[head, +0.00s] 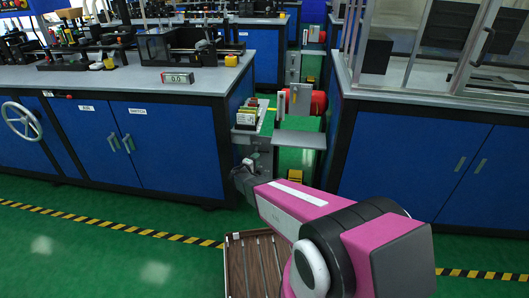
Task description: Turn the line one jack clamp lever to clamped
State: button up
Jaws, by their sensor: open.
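My gripper (246,166) is small and dark at the end of my magenta arm, in front of the gap between the two blue benches. It is open, and I see nothing between its fingers. Beyond it in the gap stands a grey payoff stand (300,139) with a red round part (318,103) and a pale upright plate (300,98) on top. Left of that is a small unit with yellow and dark parts (247,116). I cannot pick out the line one jack clamp lever; it is too small or hidden. Whether my gripper touches anything cannot be told.
A blue bench (160,150) with a handwheel (21,121) and a small display (177,78) stands at the left. A blue bench with a glazed enclosure (450,150) stands at the right. A brown slatted tray (236,278) is below my arm. Green floor is clear at the left.

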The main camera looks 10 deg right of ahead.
aim_at(264, 151)
jog(key=x, duration=0.9)
grip_shut()
